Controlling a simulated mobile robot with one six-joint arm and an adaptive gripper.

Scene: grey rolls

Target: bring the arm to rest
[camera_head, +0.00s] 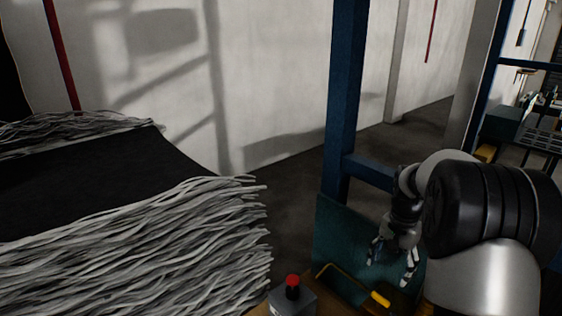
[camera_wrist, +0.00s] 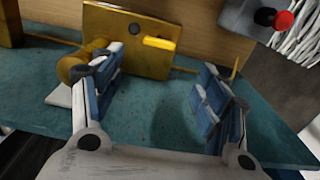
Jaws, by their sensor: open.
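My gripper (camera_head: 393,262) shows at the lower right of the head view, at the end of my folded arm. It hangs over a teal surface. In the wrist view its two blue-padded fingers (camera_wrist: 160,100) stand wide apart with nothing between them. Below and between them lies the teal surface (camera_wrist: 170,122). How far the fingertips are above it I cannot tell.
A yellow bracket (camera_wrist: 126,40) stands close beyond the left finger. A grey box with a red button (camera_head: 292,290) is left of my gripper. A large roll with grey strands (camera_head: 150,250) fills the left. A blue post (camera_head: 345,100) rises behind my gripper.

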